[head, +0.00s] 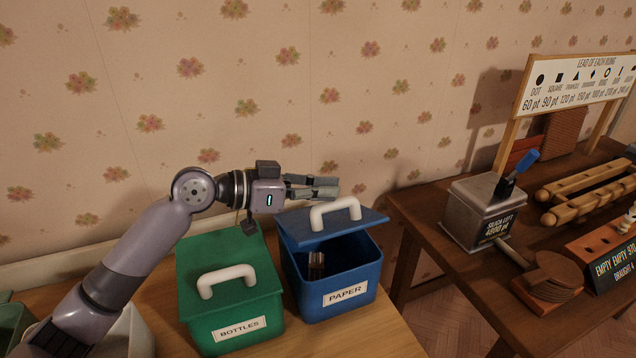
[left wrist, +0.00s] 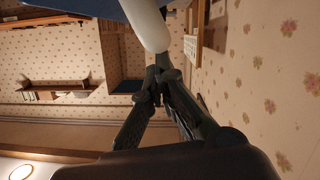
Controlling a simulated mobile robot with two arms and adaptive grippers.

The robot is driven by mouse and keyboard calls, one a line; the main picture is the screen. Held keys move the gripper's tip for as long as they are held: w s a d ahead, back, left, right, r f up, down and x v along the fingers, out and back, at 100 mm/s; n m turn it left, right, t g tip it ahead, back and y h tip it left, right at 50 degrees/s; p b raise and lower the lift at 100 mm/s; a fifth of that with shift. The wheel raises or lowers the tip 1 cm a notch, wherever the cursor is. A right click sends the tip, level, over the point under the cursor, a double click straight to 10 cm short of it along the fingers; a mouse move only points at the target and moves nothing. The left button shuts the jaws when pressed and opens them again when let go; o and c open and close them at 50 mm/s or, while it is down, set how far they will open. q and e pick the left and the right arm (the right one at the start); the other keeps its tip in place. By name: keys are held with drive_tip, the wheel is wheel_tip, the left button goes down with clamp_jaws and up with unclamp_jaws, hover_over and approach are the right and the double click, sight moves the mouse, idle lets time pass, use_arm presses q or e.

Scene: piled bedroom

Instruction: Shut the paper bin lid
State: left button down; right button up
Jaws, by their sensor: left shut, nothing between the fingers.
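The blue paper bin (head: 336,288) stands on the light wooden table, with a white PAPER label on its front. Its blue lid (head: 360,223) is partly open and tilted up, with a gap at the front. A white handle (head: 335,213) sits on the lid. Something brown and upright shows inside the bin. My left gripper (head: 326,187) is shut and empty, just above and behind the lid's handle in the head view. In the left wrist view its fingers (left wrist: 157,80) are closed together. A white bar and a blue edge, likely handle and lid, show at the top there. My right gripper is not in view.
A green BOTTLES bin (head: 231,305) with its lid (head: 226,268) on stands just left of the paper bin. A dark wooden table (head: 447,262) at the right holds a metal box (head: 483,212) with a blue-handled lever, and other items. The patterned wall is close behind.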

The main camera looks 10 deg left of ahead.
sight(332, 230)
use_arm(q)
drive_tip(key=s+f+b, duration=0.1)
drive_tip(key=s+d+f+m+b, duration=0.1)
drive_tip(key=f, duration=0.1)
drive_tip(key=shift+d+m+t, duration=0.15)
drive_tip(key=shift+m+t, duration=0.15)
drive_tip(key=shift+s+d+f+m+y+b, duration=0.3)
drive_tip(key=shift+s+f+m+b, duration=0.15)
drive_tip(key=shift+f, duration=0.1)
drive_tip(key=shift+s+d+f, duration=0.1)
drive_tip(key=shift+f, duration=0.1)
drive_tip(key=shift+r, duration=0.1)
